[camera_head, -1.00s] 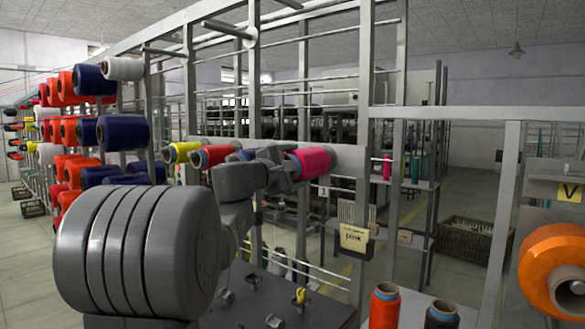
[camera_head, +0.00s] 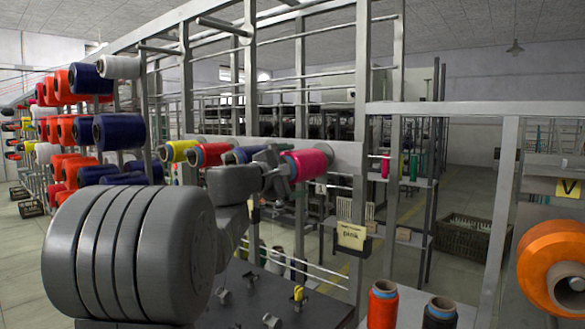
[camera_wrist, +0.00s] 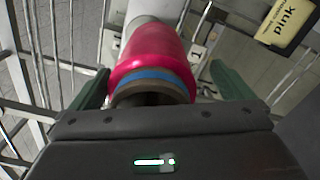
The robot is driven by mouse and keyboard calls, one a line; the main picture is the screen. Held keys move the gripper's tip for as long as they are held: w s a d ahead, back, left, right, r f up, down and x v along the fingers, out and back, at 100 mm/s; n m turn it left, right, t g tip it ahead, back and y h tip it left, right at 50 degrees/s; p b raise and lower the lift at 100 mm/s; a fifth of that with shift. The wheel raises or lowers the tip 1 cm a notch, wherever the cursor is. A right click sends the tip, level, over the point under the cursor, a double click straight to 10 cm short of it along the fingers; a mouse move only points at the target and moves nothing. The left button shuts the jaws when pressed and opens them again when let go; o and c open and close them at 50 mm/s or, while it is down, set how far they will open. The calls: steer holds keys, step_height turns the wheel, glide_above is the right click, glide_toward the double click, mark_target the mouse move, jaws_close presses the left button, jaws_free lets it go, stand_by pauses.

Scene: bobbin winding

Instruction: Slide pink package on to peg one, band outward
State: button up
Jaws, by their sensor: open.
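The pink package (camera_head: 310,162) sits at the grey rail in the head view, lying on its side. In the wrist view the pink package (camera_wrist: 153,48) fills the upper middle, with a blue band and brown tube end facing my gripper. A pale grey cylinder shows behind its far end; the peg inside it is hidden. My gripper (camera_wrist: 160,84) is open, its green fingers on either side of the banded end, with visible gaps. In the head view my gripper (camera_head: 279,166) is at the package's left end.
A yellow package (camera_head: 177,151), a red one (camera_head: 211,154) and a dark blue one (camera_head: 243,154) lie along the same rail to the left. A "pink" label (camera_head: 352,236) hangs below right. Metal uprights stand close around. An orange package (camera_head: 553,262) is at far right.

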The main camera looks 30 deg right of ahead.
steer(key=b+v, duration=0.1)
steer(key=v, duration=1.2)
steer(key=shift+a+r+t, duration=0.3)
steer(key=shift+a+r, duration=0.05)
steer(key=shift+r, duration=0.05)
steer(key=shift+s, duration=0.15)
stand_by(0.6)
